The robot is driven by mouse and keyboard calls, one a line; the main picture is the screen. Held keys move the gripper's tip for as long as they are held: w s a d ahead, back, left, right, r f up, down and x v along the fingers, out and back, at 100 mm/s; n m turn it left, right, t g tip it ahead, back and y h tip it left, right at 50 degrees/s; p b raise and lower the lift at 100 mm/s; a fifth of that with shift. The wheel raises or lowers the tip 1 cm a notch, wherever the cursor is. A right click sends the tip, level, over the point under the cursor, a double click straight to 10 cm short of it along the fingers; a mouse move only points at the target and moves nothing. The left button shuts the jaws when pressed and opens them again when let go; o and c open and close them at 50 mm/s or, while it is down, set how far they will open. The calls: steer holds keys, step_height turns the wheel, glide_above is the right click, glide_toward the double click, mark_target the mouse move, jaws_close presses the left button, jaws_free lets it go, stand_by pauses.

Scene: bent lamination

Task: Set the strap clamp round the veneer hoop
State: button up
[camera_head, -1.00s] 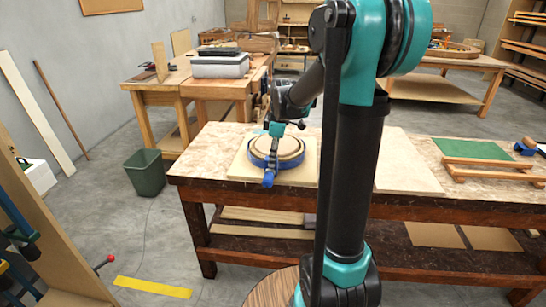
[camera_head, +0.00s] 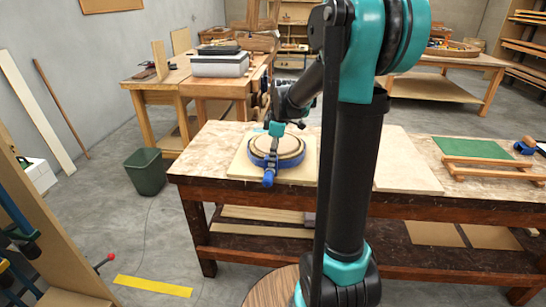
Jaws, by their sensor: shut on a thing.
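The veneer hoop (camera_head: 289,145) is a pale round ring lying on a light square board (camera_head: 237,170) at the left part of the workbench. The blue strap clamp (camera_head: 296,163) sits round the hoop's lower outside, with its blue buckle part (camera_head: 268,177) at the front left, toward the board's front edge. My gripper (camera_head: 272,146) is at the hoop's left side above the strap, shut on the strap clamp. Its fingertips are small and partly hidden, so the exact grip is hard to see. The far side of the strap is hidden.
The workbench (camera_head: 212,148) has bare room left of the board. A green bin (camera_head: 146,172) stands on the floor at left. My arm's column blocks the middle of the view.

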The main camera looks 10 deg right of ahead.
steer(key=o, duration=1.1)
steer(key=r, duration=0.4)
steer(key=d+r, duration=0.1)
steer(key=r, duration=0.6)
steer(key=shift+s+d+r, duration=0.25)
steer(key=shift+r, duration=0.15)
steer(key=shift+s+d+r, duration=0.1)
steer(key=shift+d+r, duration=0.1)
steer(key=shift+r, duration=1.3)
steer(key=shift+s+d+r, duration=0.1)
steer(key=shift+d+r, duration=0.1)
steer(key=shift+r, duration=1.25)
steer(key=shift+r, duration=2.5)
